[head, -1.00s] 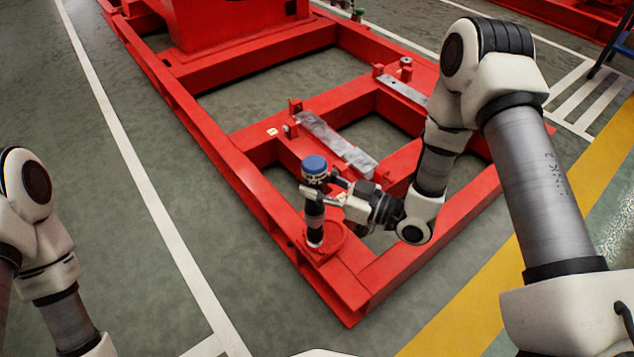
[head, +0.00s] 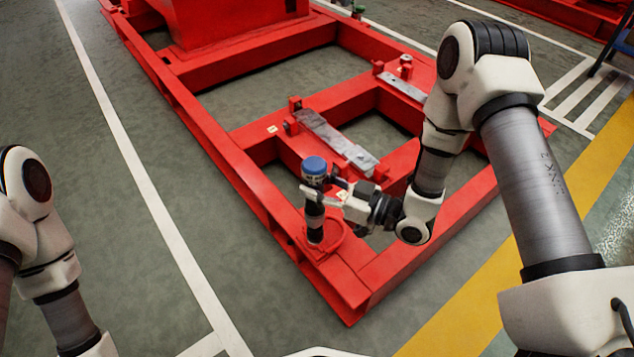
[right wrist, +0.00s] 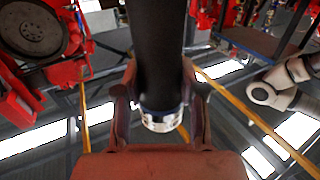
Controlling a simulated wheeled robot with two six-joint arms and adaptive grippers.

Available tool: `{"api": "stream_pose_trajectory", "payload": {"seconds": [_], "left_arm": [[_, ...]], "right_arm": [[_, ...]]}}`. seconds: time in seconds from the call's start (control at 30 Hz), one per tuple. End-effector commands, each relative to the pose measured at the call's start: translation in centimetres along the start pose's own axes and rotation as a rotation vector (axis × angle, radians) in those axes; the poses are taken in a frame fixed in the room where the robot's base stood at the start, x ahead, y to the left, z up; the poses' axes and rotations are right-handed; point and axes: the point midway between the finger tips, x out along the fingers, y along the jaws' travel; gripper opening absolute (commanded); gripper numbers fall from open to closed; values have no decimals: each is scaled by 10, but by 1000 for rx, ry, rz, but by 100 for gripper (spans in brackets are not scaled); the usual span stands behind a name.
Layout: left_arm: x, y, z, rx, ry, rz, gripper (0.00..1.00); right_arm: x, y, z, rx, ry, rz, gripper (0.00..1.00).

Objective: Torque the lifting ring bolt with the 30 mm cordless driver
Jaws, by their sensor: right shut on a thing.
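The cordless driver (head: 315,208) is a dark upright cylinder with a blue cap at its top. My right gripper (head: 325,190) is shut on it, reaching in from the right. In the right wrist view the driver's dark body (right wrist: 157,60) stands between the fingers (right wrist: 158,100). The driver's lower end is at the red lifting ring (head: 330,246), on the near corner of the red frame. The ring bolt's head is hidden by the driver, so I cannot tell how well they engage. My left arm shows at the left edge, but its gripper is out of view.
The red base frame (head: 215,150) runs away to the back, with crossbeams and grey metal plates (head: 337,140) bolted on. The grey floor left of it is clear, marked by a white line (head: 135,175). A yellow stripe (head: 465,310) lies at the right.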

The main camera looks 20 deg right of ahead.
Motion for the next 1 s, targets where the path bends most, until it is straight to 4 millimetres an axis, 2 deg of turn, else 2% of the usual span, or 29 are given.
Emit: {"api": "stream_pose_trajectory", "payload": {"seconds": [1.0], "left_arm": [[-4, 0, 0, 0, 0, 0, 40]], "right_arm": [[0, 0, -1, -1, 2, 0, 0]]}}
